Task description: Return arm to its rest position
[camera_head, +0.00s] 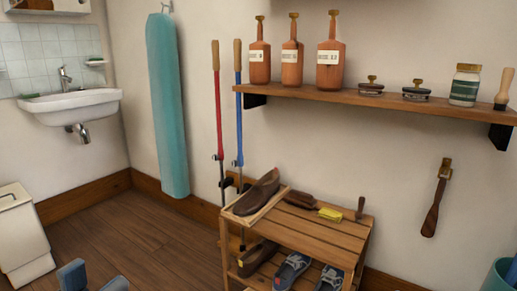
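My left gripper (95,280) shows at the bottom left edge of the head view, cut off by the frame. Its two blue-grey fingertips stand apart, with only wooden floor visible between them. It holds nothing that I can see. It is in front of the shoe rack, to its left, and apart from it. The rest of the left arm is out of the frame. My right gripper is not in the picture.
A slatted wooden shoe rack (295,233) holds shoes and brushes. Bottles and jars stand on a wall shelf (400,103). A white bin (22,240) stands left, below the sink (72,106). A teal container (497,278) is bottom right. The floor (130,238) between bin and rack is clear.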

